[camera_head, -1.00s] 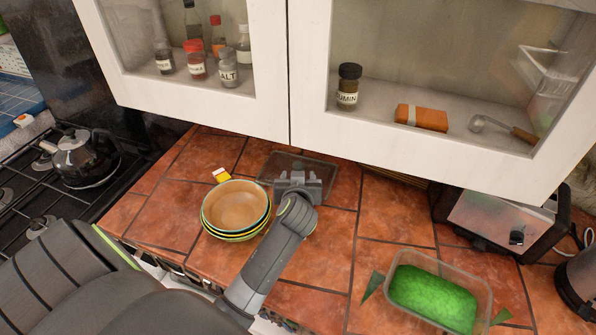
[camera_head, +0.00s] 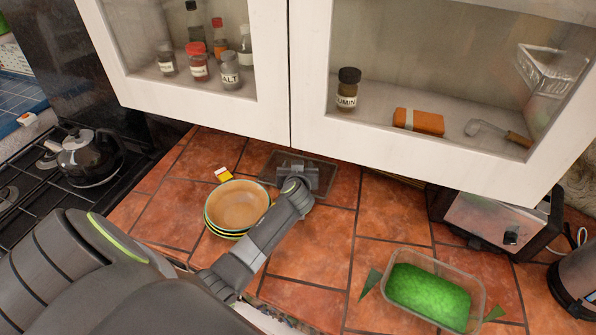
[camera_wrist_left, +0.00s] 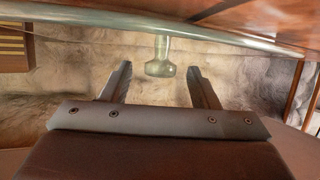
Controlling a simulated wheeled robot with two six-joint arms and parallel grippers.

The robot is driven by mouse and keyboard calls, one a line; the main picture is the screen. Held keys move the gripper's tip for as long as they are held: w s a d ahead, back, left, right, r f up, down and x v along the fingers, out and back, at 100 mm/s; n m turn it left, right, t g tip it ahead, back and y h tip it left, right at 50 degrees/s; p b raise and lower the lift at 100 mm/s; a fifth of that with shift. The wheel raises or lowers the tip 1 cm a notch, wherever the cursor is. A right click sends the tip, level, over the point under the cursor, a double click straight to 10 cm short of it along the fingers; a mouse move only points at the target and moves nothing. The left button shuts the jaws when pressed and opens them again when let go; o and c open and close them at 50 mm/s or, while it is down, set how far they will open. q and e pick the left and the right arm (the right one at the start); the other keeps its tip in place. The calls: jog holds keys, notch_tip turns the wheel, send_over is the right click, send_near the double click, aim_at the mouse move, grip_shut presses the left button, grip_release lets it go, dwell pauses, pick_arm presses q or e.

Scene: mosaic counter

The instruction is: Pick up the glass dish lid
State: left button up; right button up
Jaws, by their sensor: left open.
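The glass dish lid (camera_head: 326,173) is a dark, see-through flat panel lying at the back of the tiled counter, under the wall cabinet. My left gripper (camera_head: 297,168) is over it and hides its middle in the head view. In the left wrist view the lid's clear glass knob (camera_wrist_left: 160,62) shows between the two finger tips of my left gripper (camera_wrist_left: 160,76), with gaps on both sides. The fingers are open and hold nothing. The lid's pale glass edge (camera_wrist_left: 90,17) runs across the top of that view. My right gripper is not in view.
Stacked bowls (camera_head: 237,206) stand just left of my left forearm, with a small yellow-and-white item (camera_head: 223,174) behind them. The white cabinet (camera_head: 420,160) overhangs the counter's back. A clear tub with green contents (camera_head: 428,292) is at right, a toaster (camera_head: 497,222) behind it.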

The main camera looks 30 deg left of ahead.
pick_arm(q)
jog(key=shift+w+a+f, duration=0.15)
jog(key=shift+w+a, duration=0.05)
jog(key=shift+w, duration=0.05)
jog(key=c, duration=1.1)
grip_shut()
jog(key=shift+r, duration=0.2)
